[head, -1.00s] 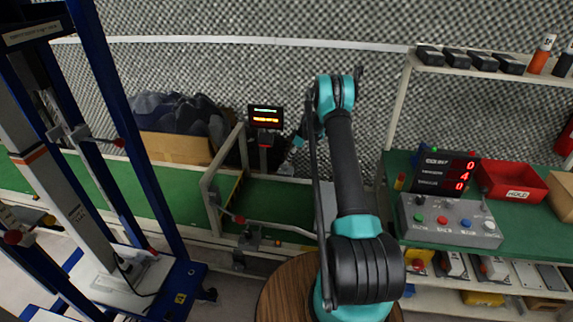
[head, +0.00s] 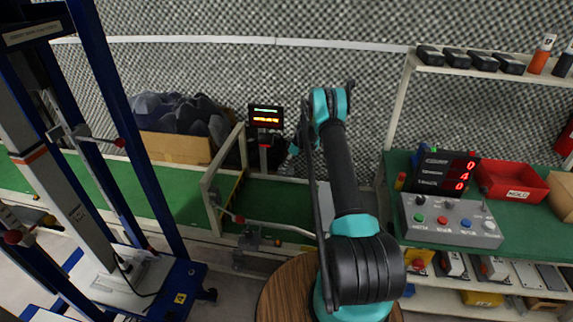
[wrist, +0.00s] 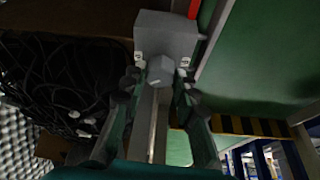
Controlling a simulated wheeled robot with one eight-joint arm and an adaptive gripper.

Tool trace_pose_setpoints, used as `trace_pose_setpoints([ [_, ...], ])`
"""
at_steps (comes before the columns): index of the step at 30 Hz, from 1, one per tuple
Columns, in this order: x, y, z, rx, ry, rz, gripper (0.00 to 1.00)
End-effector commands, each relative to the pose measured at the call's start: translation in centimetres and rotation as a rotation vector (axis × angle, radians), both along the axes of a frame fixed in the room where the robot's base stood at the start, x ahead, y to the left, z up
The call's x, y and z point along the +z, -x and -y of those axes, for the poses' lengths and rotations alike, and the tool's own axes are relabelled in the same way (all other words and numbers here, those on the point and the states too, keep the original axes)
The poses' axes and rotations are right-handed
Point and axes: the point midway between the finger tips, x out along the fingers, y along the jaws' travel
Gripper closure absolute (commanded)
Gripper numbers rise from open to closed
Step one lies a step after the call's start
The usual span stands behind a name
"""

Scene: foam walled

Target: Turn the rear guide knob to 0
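In the wrist view a grey faceted knob (wrist: 160,71) sits at the near face of a grey block (wrist: 167,33), with a pale bar running from it toward the camera. My gripper (wrist: 162,66) is open, with one fingertip on each side of the knob. A narrow gap seems to show on both sides, but I cannot tell whether either finger touches. No scale or number for the knob can be read. In the head view my arm largely hides the gripper, and the knob cannot be made out.
The green conveyor belt (head: 285,193) runs behind my arm, with a small lit display (head: 265,117) on a post beside it. A blue-framed machine (head: 150,160) stands at left. A control box (head: 450,219) and red bin (head: 510,182) are at right. Dark tangled material (wrist: 60,75) lies left of the gripper.

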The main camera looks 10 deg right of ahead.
Motion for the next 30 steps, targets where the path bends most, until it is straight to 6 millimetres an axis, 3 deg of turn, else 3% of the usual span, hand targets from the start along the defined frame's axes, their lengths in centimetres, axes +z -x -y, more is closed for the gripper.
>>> trace_pose_setpoints([
  [5, 0.01, 0.01, 0.00, 0.000, 0.000, 0.000, 1.00],
  [17, 0.00, 0.11, -0.09, -0.103, 0.000, 0.000, 1.00],
  [30, 0.02, 0.27, -0.21, -0.440, 0.000, 0.001, 1.00],
])
